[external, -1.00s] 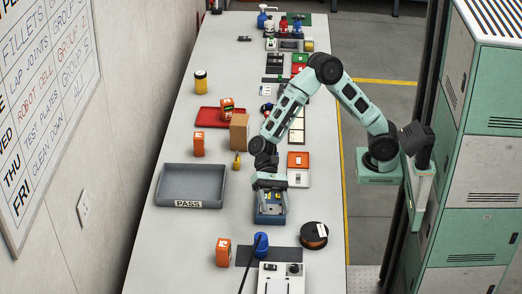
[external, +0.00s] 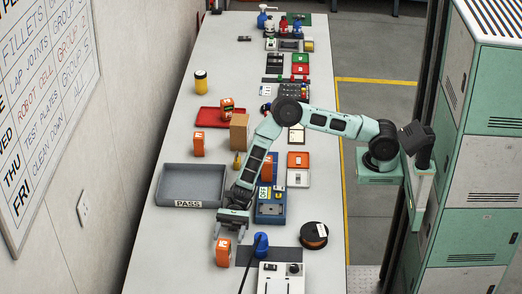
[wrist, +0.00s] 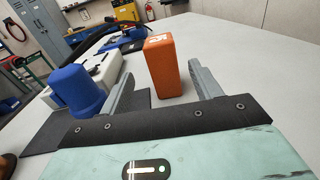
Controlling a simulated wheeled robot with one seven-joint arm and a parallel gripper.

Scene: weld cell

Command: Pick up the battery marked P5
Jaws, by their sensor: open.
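An orange battery (external: 223,253) stands upright near the front of the bench; its marking is too small to read. My gripper (external: 231,230) is open just behind it. In the wrist view, the same battery (wrist: 163,72) shows between and beyond the two open fingers (wrist: 160,83), apart from both. Another orange battery (external: 268,166) is at the blue unit (external: 270,208), partly behind my arm. More orange batteries stand farther back, one on the bench (external: 198,144) and one at the red tray (external: 226,105). No P5 mark is legible.
A blue cup-like object (external: 261,244) and a white device (external: 281,280) are right of the near battery, by a dark mat (external: 246,257). A black spool (external: 314,235) lies farther right. The grey PASS tray (external: 191,168) is behind. Bench left of the battery is clear.

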